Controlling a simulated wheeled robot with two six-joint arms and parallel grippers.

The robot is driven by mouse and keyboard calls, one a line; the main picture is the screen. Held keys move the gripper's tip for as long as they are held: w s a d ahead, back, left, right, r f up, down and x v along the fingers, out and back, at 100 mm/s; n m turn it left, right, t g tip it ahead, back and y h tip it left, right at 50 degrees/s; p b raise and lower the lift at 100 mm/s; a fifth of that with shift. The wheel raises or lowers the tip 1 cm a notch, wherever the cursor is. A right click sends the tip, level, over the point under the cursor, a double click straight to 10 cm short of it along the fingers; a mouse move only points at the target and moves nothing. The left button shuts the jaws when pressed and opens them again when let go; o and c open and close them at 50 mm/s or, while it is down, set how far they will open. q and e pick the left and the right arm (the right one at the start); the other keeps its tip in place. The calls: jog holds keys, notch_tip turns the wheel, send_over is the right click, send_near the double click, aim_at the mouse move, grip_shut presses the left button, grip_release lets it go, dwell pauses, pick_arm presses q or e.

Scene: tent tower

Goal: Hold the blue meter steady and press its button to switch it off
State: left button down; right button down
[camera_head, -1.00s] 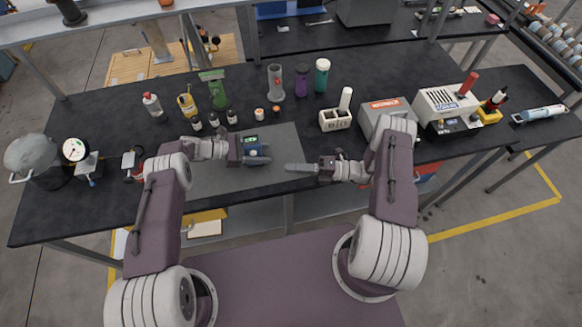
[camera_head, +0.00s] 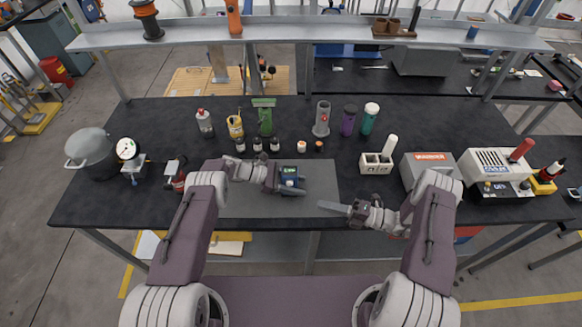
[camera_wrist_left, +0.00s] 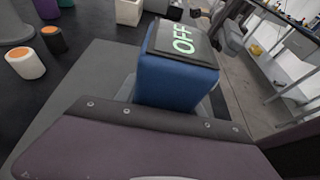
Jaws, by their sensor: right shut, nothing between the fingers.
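The blue meter (camera_head: 289,174) stands on the grey mat (camera_head: 250,205) in the middle of the table. In the left wrist view the meter (camera_wrist_left: 176,78) shows a dark top screen reading OFF in green letters. My left gripper (camera_head: 291,185) has its fingers on both sides of the meter and is shut on it. The palm hides the meter's lower part in the wrist view. My right gripper (camera_head: 328,206) is shut and empty, in front and to the right of the meter, apart from it. I cannot make out the meter's button.
Several small bottles (camera_head: 258,144) and an orange-topped jar (camera_head: 301,146) stand behind the meter. A white holder (camera_head: 376,162) and a grey box (camera_head: 430,170) stand to the right. A pot (camera_head: 92,154) and a round gauge (camera_head: 127,149) are at the left.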

pick_arm(q)
jog(key=c, duration=0.6)
grip_release()
jog(key=shift+c, duration=0.2)
